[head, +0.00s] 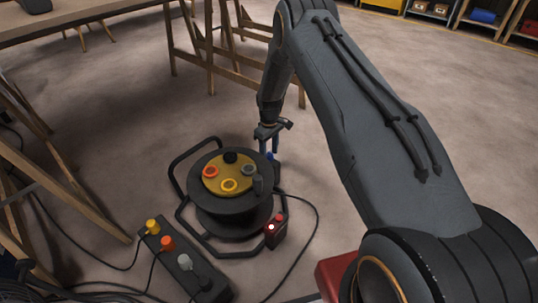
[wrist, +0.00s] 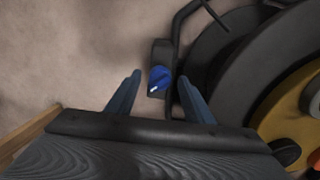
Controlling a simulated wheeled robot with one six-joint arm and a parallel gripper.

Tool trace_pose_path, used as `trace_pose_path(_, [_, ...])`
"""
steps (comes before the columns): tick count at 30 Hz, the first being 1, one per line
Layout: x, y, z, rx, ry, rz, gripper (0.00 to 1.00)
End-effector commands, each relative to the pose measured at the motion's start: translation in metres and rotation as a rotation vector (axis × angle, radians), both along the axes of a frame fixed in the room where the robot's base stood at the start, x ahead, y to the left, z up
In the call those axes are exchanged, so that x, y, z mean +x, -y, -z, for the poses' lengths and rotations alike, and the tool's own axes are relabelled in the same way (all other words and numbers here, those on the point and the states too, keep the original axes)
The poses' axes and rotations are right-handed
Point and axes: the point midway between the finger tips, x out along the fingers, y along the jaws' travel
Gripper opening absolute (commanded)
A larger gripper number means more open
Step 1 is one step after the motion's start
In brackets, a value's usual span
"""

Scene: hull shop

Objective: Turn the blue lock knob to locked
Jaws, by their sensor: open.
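The blue lock knob (wrist: 160,76) sits on a dark box (wrist: 161,51) at the side of the reel frame, in the wrist view. A white mark on it points to the lower left. My gripper (wrist: 158,85) is open, with one finger on either side of the knob in the picture. I see no contact, and cannot tell how far the fingertips are above it. In the head view my gripper (head: 268,146) points down beside the right rear of the cable reel (head: 231,208). The knob is hard to make out there.
The reel's yellow face (head: 216,181) carries several round sockets. A power strip (head: 185,266) with plugs and cables lies at the front left. A trestle table (head: 80,20) stands behind.

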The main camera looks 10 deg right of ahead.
Motion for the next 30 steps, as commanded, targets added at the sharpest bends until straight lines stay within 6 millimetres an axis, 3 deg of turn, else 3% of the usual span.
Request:
trace_pose_path(8, [0.0,0.0,0.0041,0.0,0.0,0.0,0.47])
trace_pose_path(16, [0.0,0.0,0.004,0.0,0.0,0.0,0.06])
trace_pose_path(30, [-0.0003,0.0,0.0037,0.0,0.0,0.119,0.06])
